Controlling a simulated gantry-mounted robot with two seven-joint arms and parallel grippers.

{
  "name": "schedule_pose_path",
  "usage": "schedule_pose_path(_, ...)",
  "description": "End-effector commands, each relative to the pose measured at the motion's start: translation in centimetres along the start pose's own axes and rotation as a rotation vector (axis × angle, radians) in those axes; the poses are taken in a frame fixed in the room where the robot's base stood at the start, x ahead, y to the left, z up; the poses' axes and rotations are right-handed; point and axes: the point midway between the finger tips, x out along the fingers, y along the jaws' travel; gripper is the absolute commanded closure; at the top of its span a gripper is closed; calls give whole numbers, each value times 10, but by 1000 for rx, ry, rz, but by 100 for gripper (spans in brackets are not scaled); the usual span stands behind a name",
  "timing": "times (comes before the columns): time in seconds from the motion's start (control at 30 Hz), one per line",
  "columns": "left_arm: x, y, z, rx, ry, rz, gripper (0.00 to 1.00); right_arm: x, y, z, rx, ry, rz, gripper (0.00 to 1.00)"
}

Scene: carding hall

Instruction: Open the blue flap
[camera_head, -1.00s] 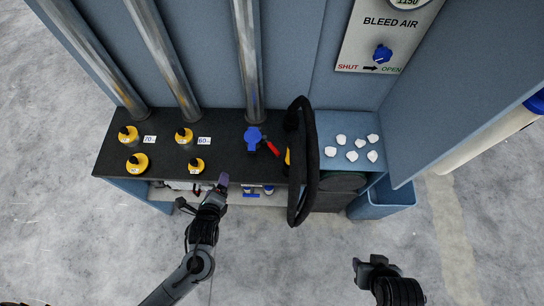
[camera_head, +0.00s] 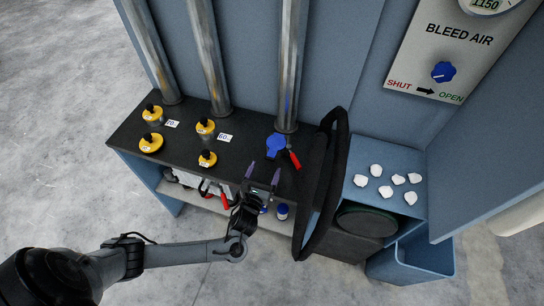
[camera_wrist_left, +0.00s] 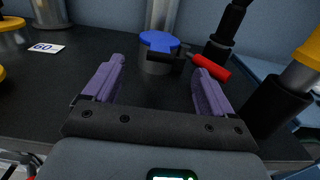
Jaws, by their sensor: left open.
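The blue flap (camera_head: 277,146) lies flat on top of a short dark cylinder at the foot of the rightmost grey pipe. It looks closed, and a red lever (camera_head: 294,158) sticks out at its right. My left gripper (camera_head: 263,174) is open and empty over the front part of the black bench top, just in front of the flap. In the left wrist view the flap (camera_wrist_left: 158,41) shows ahead, beyond the purple fingertips and apart from them. The red lever (camera_wrist_left: 208,66) is just beyond the right finger. My right gripper is out of view.
Yellow-and-black knobs (camera_head: 205,127) stand on the bench top (camera_head: 240,130) left of the flap. A large black ring (camera_head: 325,190) stands upright to the right. White lumps (camera_head: 386,191) lie on a blue shelf beyond it. A wall panel (camera_head: 450,50) carries a blue bleed-air knob.

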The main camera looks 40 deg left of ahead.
Motion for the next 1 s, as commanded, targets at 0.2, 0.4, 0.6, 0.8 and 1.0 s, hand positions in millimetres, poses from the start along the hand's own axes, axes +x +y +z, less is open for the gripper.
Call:
schedule_pose_path(0.2, 38, 0, -1, 0, -2, 1, 15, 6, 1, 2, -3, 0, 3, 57)
schedule_pose_path(0.4, 63, 0, -1, -1, 1, 0, 15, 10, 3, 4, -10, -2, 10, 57)
schedule_pose_path(0.6, 75, 0, -1, 0, 2, 0, 15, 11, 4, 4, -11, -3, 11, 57)
schedule_pose_path(0.8, 77, 0, -1, -1, 2, -1, 15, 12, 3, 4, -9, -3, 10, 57)
schedule_pose_path(1.0, 77, 0, -1, -1, 2, 0, 26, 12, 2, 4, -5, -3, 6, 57)
